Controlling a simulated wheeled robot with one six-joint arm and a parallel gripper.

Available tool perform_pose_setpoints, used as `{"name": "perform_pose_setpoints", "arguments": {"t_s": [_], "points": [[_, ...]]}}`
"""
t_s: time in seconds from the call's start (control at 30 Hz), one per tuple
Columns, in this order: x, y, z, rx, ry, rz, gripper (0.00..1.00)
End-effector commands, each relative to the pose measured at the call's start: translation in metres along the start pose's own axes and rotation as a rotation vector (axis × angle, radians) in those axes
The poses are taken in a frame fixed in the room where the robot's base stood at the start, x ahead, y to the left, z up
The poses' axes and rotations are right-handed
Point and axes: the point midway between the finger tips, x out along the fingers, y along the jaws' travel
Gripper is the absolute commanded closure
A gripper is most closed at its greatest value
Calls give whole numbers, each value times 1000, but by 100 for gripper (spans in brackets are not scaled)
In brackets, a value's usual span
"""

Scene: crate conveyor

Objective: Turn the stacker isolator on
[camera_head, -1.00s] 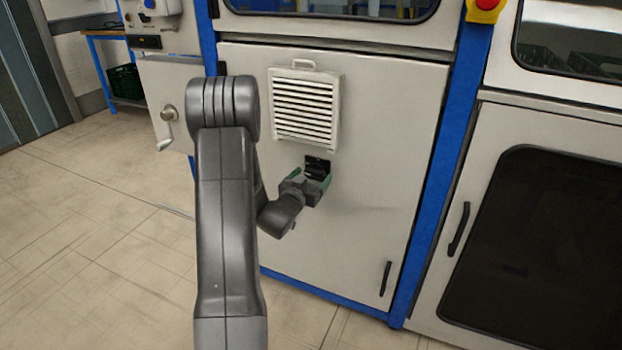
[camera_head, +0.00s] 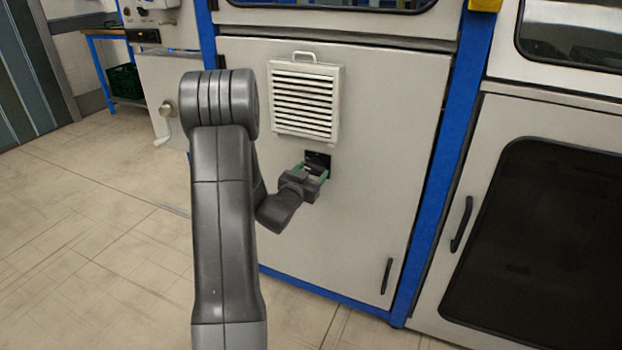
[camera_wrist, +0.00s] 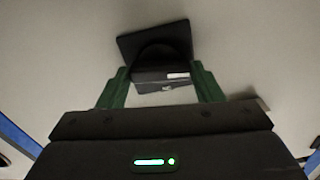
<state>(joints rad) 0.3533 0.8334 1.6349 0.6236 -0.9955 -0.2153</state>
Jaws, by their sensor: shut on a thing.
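The stacker isolator is a small black plate with a dark knob on the pale cabinet door. It shows just below the white vent in the head view (camera_head: 318,158) and at the top middle of the wrist view (camera_wrist: 160,45). My gripper (camera_head: 312,174) is at the isolator, and its green fingers stand on both sides of the knob in the wrist view (camera_wrist: 163,80). The fingers are shut on the knob. The knob's lower edge bears a small white mark. In the head view the gripper hides part of the isolator, and I cannot read the switch position.
A white louvred vent (camera_head: 304,98) with a top handle sticks out above the isolator. A black door handle (camera_head: 386,276) is lower right. A crank handle (camera_head: 166,120) juts out at left. Blue posts (camera_head: 436,180) frame the door. The floor (camera_head: 90,250) at left is clear.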

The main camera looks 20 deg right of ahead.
Motion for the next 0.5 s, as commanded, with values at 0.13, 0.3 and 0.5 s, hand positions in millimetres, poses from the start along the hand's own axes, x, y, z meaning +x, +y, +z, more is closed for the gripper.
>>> {"name": "perform_pose_setpoints", "arguments": {"t_s": [0.13,0.3,0.5], "points": [[0,1,6,125,3,0,63],[0,1,6,287,4,-1,63],[0,1,6,477,4,-1,63]]}}
